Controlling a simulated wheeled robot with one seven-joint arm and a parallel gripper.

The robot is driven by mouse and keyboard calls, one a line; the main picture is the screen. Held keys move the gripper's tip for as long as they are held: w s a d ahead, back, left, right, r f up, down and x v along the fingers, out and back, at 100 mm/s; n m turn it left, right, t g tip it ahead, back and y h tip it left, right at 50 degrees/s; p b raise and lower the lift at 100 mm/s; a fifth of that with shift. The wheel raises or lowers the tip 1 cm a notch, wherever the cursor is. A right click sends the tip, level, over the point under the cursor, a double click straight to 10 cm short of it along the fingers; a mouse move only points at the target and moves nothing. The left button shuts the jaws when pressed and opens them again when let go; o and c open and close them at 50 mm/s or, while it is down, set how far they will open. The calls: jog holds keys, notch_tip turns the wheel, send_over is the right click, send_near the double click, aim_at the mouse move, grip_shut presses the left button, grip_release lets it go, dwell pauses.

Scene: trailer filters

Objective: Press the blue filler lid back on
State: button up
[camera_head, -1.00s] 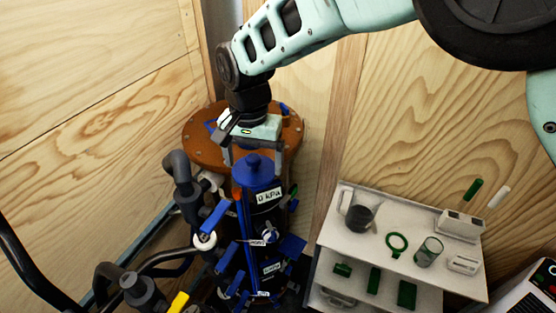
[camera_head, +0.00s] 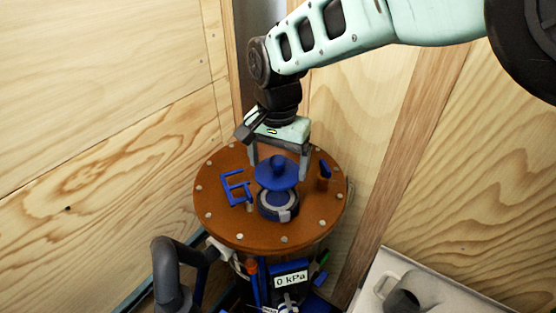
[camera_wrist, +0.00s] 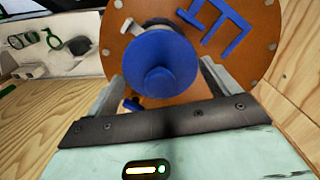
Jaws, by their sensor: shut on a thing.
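The blue filler lid (camera_head: 277,174), a shallow dome with a round knob, is between the fingers of my gripper (camera_head: 279,172). In the head view it appears just above the grey filler ring (camera_head: 280,212), which has blue inside and sits on the round brown top plate (camera_head: 225,222). A gap shows between lid and ring at the front. In the wrist view, the lid (camera_wrist: 162,68) fills the space between the fingers (camera_wrist: 158,88) and covers most of the ring. My gripper is shut on the lid. The lid's underside is hidden.
A blue E-shaped bracket (camera_head: 233,187) lies on the plate left of the ring. A small brown post with a blue top (camera_head: 323,175) stands to the right. Bolts line the rim. Wooden walls (camera_head: 110,110) stand close behind. A pale shelf (camera_head: 375,270) is at lower right.

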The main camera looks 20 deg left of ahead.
aim_at(278, 175)
jog(key=shift+s+f+b, duration=0.1)
jog(key=shift+f+b, duration=1.35)
jog(key=shift+f, duration=0.6)
jog(key=shift+f+b, duration=0.5)
jog(key=shift+f, duration=0.6)
jog(key=shift+f+p, duration=0.15)
jog(key=shift+p, duration=0.15)
jog(key=o, duration=0.8)
jog(key=shift+c, duration=0.2)
